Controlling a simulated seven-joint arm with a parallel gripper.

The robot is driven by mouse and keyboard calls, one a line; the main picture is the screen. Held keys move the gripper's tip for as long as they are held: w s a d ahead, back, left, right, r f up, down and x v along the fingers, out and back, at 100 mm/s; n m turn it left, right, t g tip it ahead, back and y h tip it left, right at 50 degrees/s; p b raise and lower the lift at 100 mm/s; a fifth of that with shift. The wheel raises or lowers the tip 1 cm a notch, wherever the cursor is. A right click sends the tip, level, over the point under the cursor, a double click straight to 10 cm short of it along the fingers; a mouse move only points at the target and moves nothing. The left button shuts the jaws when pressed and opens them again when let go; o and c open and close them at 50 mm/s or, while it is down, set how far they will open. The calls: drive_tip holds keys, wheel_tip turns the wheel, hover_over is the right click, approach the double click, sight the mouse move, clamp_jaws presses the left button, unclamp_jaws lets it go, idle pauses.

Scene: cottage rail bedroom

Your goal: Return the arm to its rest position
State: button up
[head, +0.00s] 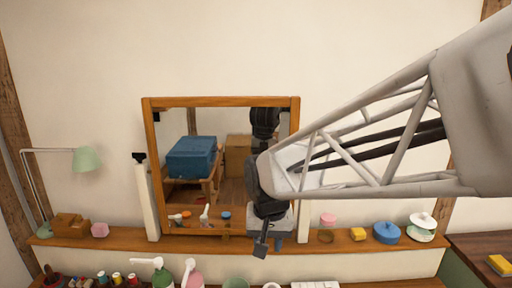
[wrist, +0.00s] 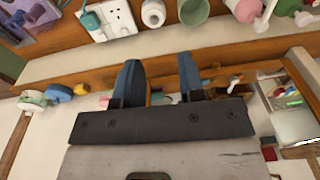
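My arm reaches in from the right in the head view, in front of a wood-framed mirror (head: 150,170). My gripper (head: 269,247) hangs at the arm's end, fingers pointing down, in front of the wooden shelf (head: 180,242). In the wrist view my gripper (wrist: 159,62) shows two dark blue fingers set apart, with nothing held between them. The wrist view appears upside down, with the lower surface's items at its top.
A green lamp (head: 86,159) stands left on the shelf; a blue round container (head: 387,233) and a yellow block (head: 358,234) sit right. Below are a green bottle (head: 162,278), a pink bottle (head: 192,279) and a white socket strip (head: 315,285). The wall above is clear.

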drive_tip(key=s+d+r+t, duration=0.1)
drive_tip(key=s+d, duration=1.5)
drive_tip(key=s, duration=0.1)
drive_tip(key=shift+h, duration=0.3)
